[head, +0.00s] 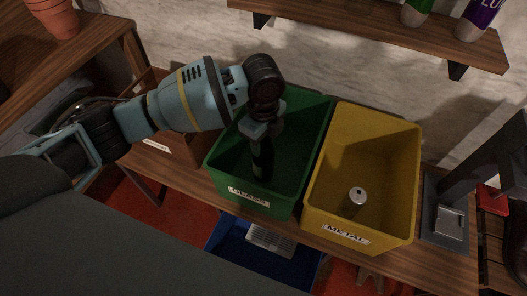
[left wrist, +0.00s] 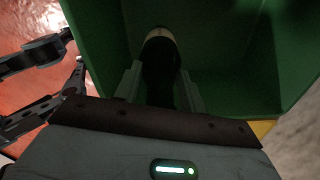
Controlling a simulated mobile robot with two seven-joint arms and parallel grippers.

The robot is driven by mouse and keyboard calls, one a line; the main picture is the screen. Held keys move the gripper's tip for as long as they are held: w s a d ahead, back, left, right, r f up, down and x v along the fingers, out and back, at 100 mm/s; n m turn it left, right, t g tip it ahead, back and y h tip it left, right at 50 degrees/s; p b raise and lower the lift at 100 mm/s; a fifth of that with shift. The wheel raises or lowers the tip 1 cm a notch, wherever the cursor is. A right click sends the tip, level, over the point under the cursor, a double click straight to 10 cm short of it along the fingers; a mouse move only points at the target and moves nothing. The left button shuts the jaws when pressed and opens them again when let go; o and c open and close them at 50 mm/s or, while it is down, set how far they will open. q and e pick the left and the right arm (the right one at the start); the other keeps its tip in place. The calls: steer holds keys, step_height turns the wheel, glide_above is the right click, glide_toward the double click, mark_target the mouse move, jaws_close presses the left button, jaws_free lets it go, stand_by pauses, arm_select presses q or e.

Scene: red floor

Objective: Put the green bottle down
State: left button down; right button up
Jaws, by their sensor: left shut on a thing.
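My left gripper (head: 262,130) reaches down into the green bin (head: 307,122) from above and is shut on a dark green bottle (head: 262,160). The bottle hangs upright inside the bin, and I cannot tell whether its base touches the bin floor. In the left wrist view the bottle (left wrist: 161,70) sits between the two fingers (left wrist: 160,85), with the bin's green walls (left wrist: 245,50) around it. The bin has a white label, partly readable, on its front. My right gripper does not show.
A yellow bin (head: 400,195) labelled METAL, with a can (head: 355,200) inside, stands to the right of the green bin. A brown box (head: 185,147) stands to the left. A wooden shelf (head: 370,25) with bottles hangs above. A blue bin (head: 230,240) is below the table.

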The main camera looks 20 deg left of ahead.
arm_select(q)
step_height(320, 180, down, 5)
steer(key=shift+r+b, duration=0.1)
steer(key=shift+b, duration=0.35)
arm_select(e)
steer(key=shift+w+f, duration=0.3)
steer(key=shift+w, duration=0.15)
arm_select(q)
steer(key=shift+f, duration=0.2)
steer(key=c, duration=0.8)
jaws_free()
steer(key=shift+c, duration=0.2)
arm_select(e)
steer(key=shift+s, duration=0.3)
arm_select(q)
steer(key=shift+r, duration=0.1)
step_height(320, 180, up, 11)
steer(key=shift+f+p, duration=0.1)
steer(key=shift+p, duration=0.8)
steer(key=shift+r, duration=0.65)
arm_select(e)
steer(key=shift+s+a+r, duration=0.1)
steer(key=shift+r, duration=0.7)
